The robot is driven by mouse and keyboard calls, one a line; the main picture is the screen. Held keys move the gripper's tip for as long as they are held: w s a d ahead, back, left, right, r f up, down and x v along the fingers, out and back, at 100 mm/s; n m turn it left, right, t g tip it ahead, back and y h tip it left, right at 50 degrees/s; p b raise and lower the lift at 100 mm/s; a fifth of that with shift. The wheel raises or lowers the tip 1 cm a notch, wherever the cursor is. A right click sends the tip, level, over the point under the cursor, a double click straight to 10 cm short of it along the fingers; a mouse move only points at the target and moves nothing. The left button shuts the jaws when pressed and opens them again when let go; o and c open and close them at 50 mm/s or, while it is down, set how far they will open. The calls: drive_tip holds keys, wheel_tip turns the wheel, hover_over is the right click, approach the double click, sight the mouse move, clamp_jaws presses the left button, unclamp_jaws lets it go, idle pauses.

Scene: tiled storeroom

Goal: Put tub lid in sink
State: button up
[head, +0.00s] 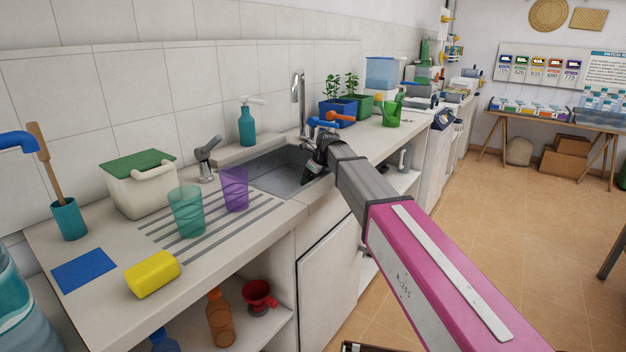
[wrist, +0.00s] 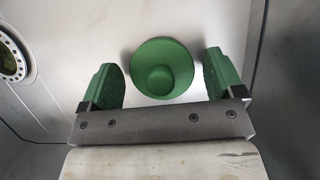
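The sink (head: 283,178) is a grey metal basin set in the counter. My gripper (wrist: 165,80) reaches into it; in the head view the gripper (head: 312,172) is dark and partly hidden by the arm. In the wrist view its two green-padded fingers are spread wide. A round green lid (wrist: 162,68) with a raised round centre shows between and beyond the fingertips, against the pale sink floor, with a gap on each side. I take it for the tub lid; it cannot be made out in the head view.
The sink drain (wrist: 12,62) is at left in the wrist view. A tall faucet (head: 299,95) stands behind the basin. A purple cup (head: 234,190) and a teal cup (head: 187,212) stand on the drainboard, near a white tub (head: 140,192) with a green top. Plant pots (head: 340,108) stand beyond.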

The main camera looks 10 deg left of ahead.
drive_tip(key=shift+o, duration=0.3)
drive_tip(key=shift+r, duration=0.1)
drive_tip(key=v, duration=1.2)
drive_tip(key=shift+s+d, duration=0.1)
